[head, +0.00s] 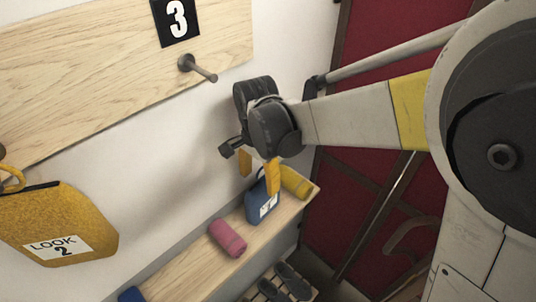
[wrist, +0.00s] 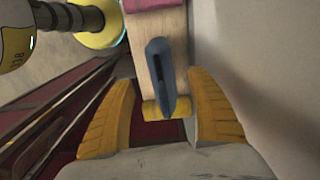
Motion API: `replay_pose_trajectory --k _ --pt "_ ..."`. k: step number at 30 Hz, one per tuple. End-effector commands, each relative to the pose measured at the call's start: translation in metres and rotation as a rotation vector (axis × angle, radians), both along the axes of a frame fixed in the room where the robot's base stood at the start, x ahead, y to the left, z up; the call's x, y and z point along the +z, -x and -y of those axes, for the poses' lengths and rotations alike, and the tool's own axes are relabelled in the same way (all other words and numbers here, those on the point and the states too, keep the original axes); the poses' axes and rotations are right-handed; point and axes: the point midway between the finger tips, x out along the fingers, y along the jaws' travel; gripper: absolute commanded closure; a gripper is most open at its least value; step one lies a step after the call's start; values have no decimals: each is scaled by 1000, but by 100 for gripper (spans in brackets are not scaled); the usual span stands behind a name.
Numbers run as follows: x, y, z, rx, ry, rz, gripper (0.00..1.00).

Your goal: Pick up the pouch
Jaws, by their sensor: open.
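A blue pouch (head: 256,206) with a white label and a handle stands on the wooden bench (head: 190,268) in the head view. My gripper (head: 259,174) is above it, its yellow fingers open and pointing down, one partly in front of the pouch's top. In the wrist view the blue pouch (wrist: 168,82) shows from above, narrow, with a dark opening. It appears between the open fingers of my gripper (wrist: 163,112), with space on both sides. I cannot tell how far below the fingertips it is. A mustard bag (head: 65,225) labelled "LOOK 2" hangs at the left.
A yellow roll (head: 295,182) lies right beside the pouch at the bench end. A pink roll (head: 228,238) lies nearer, with bare bench between. A white wall (head: 170,170) runs behind. A peg (head: 197,68) juts out under number 3. Dark shoes (head: 293,281) sit below the bench.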

Motion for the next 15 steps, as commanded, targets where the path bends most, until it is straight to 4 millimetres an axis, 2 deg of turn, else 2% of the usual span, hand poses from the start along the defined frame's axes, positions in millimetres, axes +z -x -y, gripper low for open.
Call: replay_pose_trajectory --k 1,8,15 --pt "-8 0 0 0 0 0 34" --pt "-28 -3 1 0 -1 1 34" --pt "-63 -7 3 2 0 1 34"
